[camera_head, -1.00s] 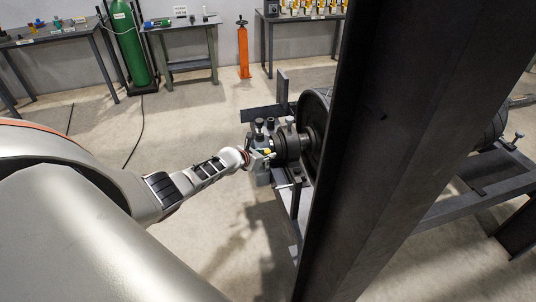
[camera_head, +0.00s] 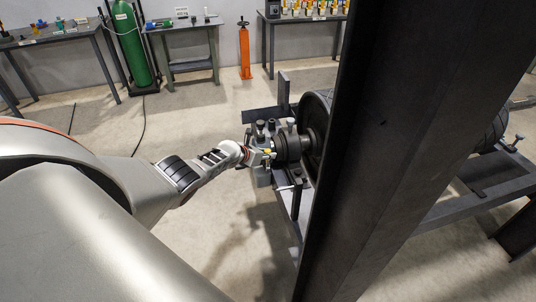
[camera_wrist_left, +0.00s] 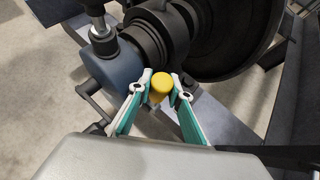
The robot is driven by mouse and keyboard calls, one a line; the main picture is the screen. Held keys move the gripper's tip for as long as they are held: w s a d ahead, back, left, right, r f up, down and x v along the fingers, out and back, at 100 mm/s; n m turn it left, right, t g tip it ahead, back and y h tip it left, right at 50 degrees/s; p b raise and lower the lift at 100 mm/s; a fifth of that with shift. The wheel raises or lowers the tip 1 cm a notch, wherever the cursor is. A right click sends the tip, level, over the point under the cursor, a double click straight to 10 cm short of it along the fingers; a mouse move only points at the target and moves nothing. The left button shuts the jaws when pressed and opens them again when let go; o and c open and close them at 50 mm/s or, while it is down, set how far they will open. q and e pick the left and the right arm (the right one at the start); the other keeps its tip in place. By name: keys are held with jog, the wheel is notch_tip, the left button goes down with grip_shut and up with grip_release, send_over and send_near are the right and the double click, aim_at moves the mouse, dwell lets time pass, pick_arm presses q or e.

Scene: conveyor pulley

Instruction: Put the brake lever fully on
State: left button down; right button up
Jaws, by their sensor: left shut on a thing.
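The brake lever shows as a yellow knob (camera_wrist_left: 161,88) between my left fingertips in the left wrist view. The same yellow end (camera_head: 268,151) is small in the head view, beside the shaft housing. My left gripper (camera_wrist_left: 161,80) is shut on the knob, one teal-and-white finger on each side. In the head view the gripper (camera_head: 262,156) reaches the machine from the left. The lever's shaft below the knob is mostly hidden, so its angle is hard to tell. My right gripper is not in view.
The conveyor pulley (camera_wrist_left: 225,35) and its bearing housing (camera_wrist_left: 113,68) stand close to my gripper. A dark steel post (camera_head: 385,150) blocks much of the right side of the head view. Benches (camera_head: 185,28) and a green cylinder (camera_head: 129,45) stand far back. The floor between is mostly clear.

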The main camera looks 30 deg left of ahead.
pick_arm(q)
jog(key=shift+s+f, duration=0.3)
jog(key=shift+f, duration=0.1)
jog(key=c, duration=1.8)
grip_release()
jog(key=shift+c, duration=0.2)
jog(key=shift+w+a, duration=0.1)
jog(key=shift+w, duration=0.05)
jog(key=shift+r, duration=0.2)
